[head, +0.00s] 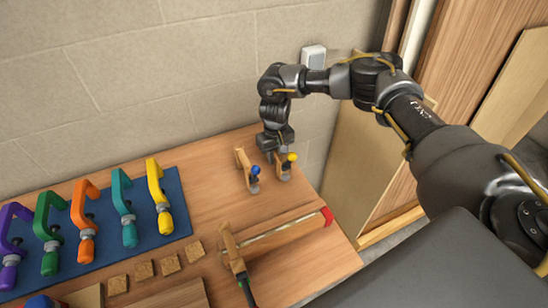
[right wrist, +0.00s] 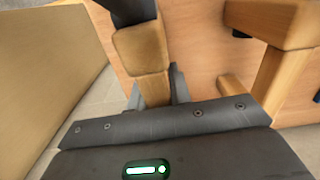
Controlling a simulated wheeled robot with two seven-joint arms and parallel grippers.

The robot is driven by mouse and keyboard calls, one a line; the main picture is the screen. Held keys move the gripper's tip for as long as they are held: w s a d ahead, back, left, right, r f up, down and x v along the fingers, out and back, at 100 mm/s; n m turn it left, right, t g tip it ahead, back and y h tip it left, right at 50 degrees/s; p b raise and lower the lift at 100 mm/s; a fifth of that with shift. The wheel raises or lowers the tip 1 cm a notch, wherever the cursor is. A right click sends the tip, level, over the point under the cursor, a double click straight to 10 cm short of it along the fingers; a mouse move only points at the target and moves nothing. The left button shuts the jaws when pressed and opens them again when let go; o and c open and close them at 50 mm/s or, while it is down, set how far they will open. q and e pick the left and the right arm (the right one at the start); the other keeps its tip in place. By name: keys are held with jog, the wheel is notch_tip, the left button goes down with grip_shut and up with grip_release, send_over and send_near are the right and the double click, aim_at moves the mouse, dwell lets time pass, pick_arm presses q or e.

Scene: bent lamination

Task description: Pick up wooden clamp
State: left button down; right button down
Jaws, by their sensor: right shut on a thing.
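A small wooden clamp with a yellow knob (head: 284,167) stands at the back right of the bench. My right gripper (head: 275,148) is above it and shut on its wooden part, hiding much of it. In the right wrist view the held wooden clamp (right wrist: 143,50) runs down between the dark fingers. I cannot tell whether it touches the bench. A second wooden clamp with a blue knob (head: 247,169) stands just left of it; its wood also shows at the right of the right wrist view (right wrist: 284,60). My left gripper is out of view.
A long bar clamp (head: 280,232) with a red end lies in front. Several coloured clamps lie on a blue mat (head: 178,190) at left, with small wooden blocks (head: 170,262) nearby. A wall stands behind; boards (head: 352,165) lean at right.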

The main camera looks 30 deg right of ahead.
aim_at(278, 156)
jog(key=shift+r, duration=0.25)
jog(key=r, duration=0.1)
jog(key=r+b, duration=0.1)
jog(key=r, duration=0.1)
jog(key=shift+s+a, duration=0.1)
jog(key=shift+s, duration=0.15)
jog(key=s+r, duration=0.1)
jog(key=r, duration=0.1)
jog(key=s+r, duration=0.2)
jog(key=shift+a, duration=0.4)
jog(key=s+a+r+p, duration=0.2)
jog(key=s+r, duration=0.3)
jog(key=s, duration=0.5)
jog(key=shift+a+r+p, duration=0.15)
jog(key=shift+a+p, duration=0.15)
jog(key=shift+a, duration=0.25)
notch_tip(278, 156, up, 6)
jog(key=p, duration=0.7)
